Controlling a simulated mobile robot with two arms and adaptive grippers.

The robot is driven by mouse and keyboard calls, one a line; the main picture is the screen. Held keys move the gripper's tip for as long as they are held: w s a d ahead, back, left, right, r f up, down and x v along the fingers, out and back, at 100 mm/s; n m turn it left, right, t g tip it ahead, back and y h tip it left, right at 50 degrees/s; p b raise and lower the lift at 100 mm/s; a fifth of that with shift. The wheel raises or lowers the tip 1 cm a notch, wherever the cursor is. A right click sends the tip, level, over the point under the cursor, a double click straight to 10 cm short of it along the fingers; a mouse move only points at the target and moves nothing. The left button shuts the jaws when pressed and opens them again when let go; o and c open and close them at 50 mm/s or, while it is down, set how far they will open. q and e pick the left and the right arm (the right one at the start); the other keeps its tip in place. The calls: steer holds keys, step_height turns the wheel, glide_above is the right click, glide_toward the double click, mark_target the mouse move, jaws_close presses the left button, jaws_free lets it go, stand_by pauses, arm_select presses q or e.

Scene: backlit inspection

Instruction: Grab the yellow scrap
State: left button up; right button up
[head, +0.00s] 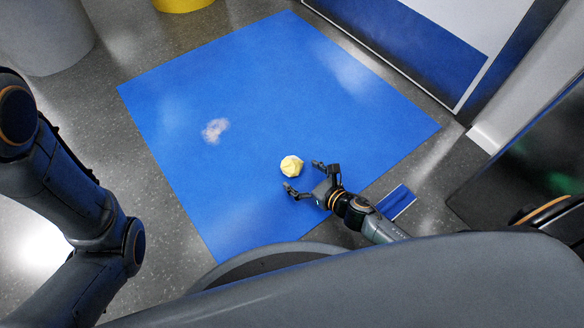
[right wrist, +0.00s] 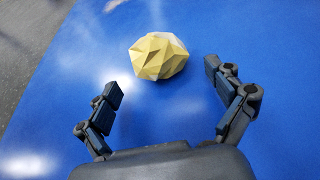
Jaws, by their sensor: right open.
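The yellow scrap (head: 291,166) is a small crumpled, faceted ball lying on the blue mat (head: 350,110). My right gripper (head: 302,175) is open, with its fingers spread on the near side of the scrap. In the right wrist view the scrap (right wrist: 158,56) lies just beyond the fingertips, roughly centred between them, and nothing is between the fingers (right wrist: 160,82). Whether a finger touches the scrap is not clear, but a gap shows. My left arm comes in at the left of the head view; its gripper is out of the picture.
A pale smudge (head: 215,130) shows on the mat left of the scrap. A small blue piece (head: 397,202) lies on the grey floor beside my right arm. A grey cylinder (head: 45,35) and a yellow container (head: 182,4) stand at the far left. The mat around the scrap is clear.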

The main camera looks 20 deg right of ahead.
mark_target(298, 171)
steer(key=x, duration=0.1)
steer(key=b+x, duration=0.1)
steer(key=x, duration=0.1)
steer(key=b+x, duration=0.1)
steer(key=shift+w+a+r, duration=0.1)
steer(key=shift+w+r, duration=0.05)
steer(key=shift+w, duration=0.3)
steer(key=c, duration=0.8)
